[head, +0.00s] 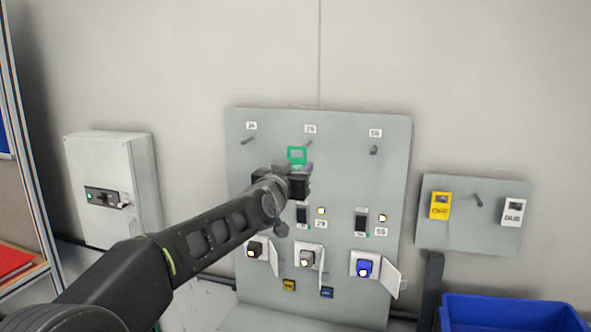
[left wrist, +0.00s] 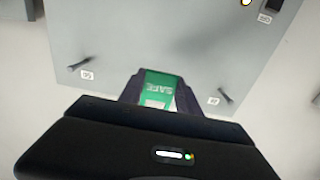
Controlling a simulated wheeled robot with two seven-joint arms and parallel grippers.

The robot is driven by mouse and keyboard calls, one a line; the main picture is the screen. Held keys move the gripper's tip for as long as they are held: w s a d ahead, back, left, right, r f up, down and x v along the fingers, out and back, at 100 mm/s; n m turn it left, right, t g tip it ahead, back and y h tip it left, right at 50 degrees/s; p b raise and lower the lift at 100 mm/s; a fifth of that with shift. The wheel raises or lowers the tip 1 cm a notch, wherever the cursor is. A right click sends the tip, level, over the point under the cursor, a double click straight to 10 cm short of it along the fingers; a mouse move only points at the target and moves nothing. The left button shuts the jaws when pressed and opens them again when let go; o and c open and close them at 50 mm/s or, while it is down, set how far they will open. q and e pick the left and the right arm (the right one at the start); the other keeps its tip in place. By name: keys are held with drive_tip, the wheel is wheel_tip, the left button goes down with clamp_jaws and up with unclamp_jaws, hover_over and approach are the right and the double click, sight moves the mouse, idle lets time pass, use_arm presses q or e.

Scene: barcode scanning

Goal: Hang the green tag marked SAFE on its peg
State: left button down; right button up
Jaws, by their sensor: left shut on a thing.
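The green SAFE tag (head: 297,154) is held up in front of the upper part of the grey panel in the head view. Near the panel's top are a left peg (head: 249,140), a middle peg (head: 308,144) and a right peg (head: 374,149), each under a small label. The tag appears just below and left of the middle peg. My right gripper is out of view.
The grey panel (head: 390,280) carries switches and small open-doored boxes lower down. A blue bin (head: 510,312) stands lower right.

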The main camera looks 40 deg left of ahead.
sight(301, 163)
use_arm(q)
drive_tip(key=shift+p+x, duration=0.5)
drive_tip(key=shift+x, duration=1.3)
drive_tip(key=shift+w+a, duration=0.15)
drive_tip(key=shift+w, duration=0.25)
drive_tip(key=shift+w+a+p, duration=0.1)
drive_tip(key=shift+w+p, duration=0.2)
drive_tip(key=shift+w, duration=0.05)
drive_tip(key=shift+x, duration=0.8)
idle(0.8)
drive_tip(key=shift+w+a+p, duration=0.1)
drive_tip(key=shift+w+p, duration=0.2)
drive_tip(key=shift+w+a, duration=0.1)
drive_tip(key=shift+w, duration=0.2)
drive_tip(key=shift+f, duration=0.1)
idle(1.1)
idle(0.3)
drive_tip(key=c, duration=0.8)
unclamp_jaws()
